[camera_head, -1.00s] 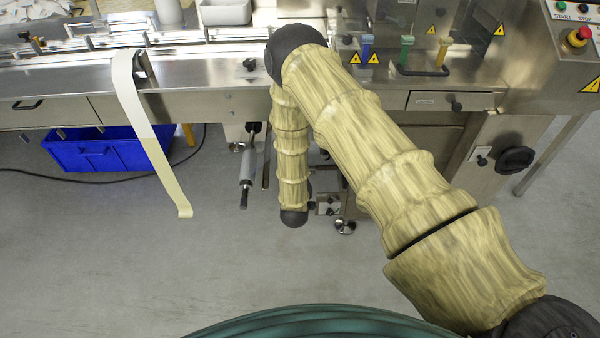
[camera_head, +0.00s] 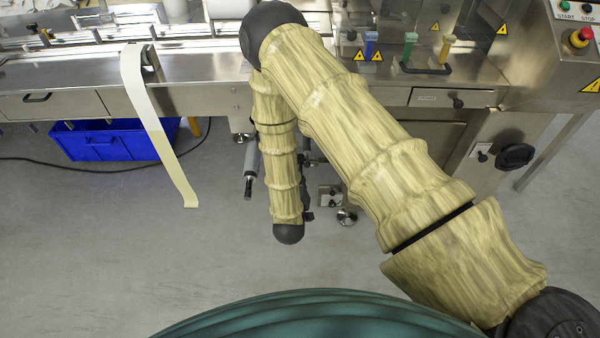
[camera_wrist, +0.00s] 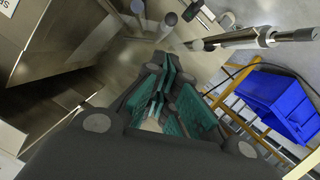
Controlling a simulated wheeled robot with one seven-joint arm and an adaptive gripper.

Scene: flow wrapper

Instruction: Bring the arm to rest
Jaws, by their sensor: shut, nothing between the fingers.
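In the head view my arm (camera_head: 350,125) reaches up and left over the machine's front, bends at a dark joint, and its forearm (camera_head: 276,170) hangs down in front of the machine. My gripper is out of sight there. In the wrist view my gripper (camera_wrist: 164,88) shows with its dark, teal-padded fingers close together and nothing between them. It is in the space by the machine's underside, with the floor beyond.
The flow wrapper's steel front (camera_head: 210,95) spans the back. A pale film strip (camera_head: 160,135) hangs from it at left. A blue crate (camera_head: 105,145) sits below; it also shows in the wrist view (camera_wrist: 275,102). A grey cylinder (camera_wrist: 250,38) is near my gripper. Open floor (camera_head: 110,240) lies in front.

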